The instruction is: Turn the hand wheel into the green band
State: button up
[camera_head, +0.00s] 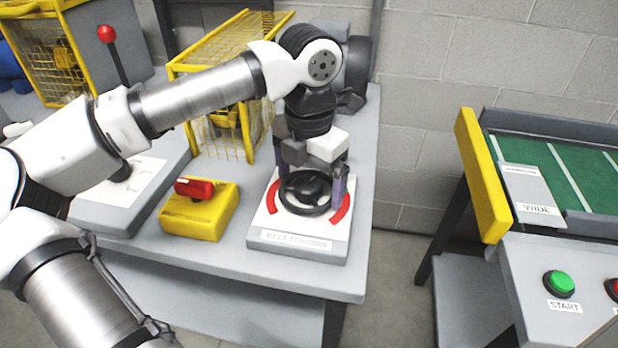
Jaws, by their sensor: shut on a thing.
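The black hand wheel (305,190) lies flat on a white-topped grey block labelled BELT TENSION (297,241). Red arcs show at the left (272,196) and right (343,208) of the wheel. No green band shows; the far part of the dial is hidden behind my gripper and the wheel. My gripper (311,180) points down over the wheel, with one finger at its left rear and the other at its right edge. It is shut on the wheel. The wheel's pointer, if it has one, cannot be made out.
Left of the block is a yellow box with a red handle (194,188). Behind it stands a yellow mesh guard (218,130). A lever with a red knob (107,33) is farther left. Across a floor gap, a green conveyor (580,170) has a green START button (559,284).

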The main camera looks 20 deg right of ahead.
aim_at(311, 182)
dwell(0.3)
jog(key=o, duration=0.6)
jog(key=shift+o, duration=0.2)
notch_tip(311, 182, up, 14)
jog(key=shift+p, duration=0.4)
jog(key=shift+d, duration=0.1)
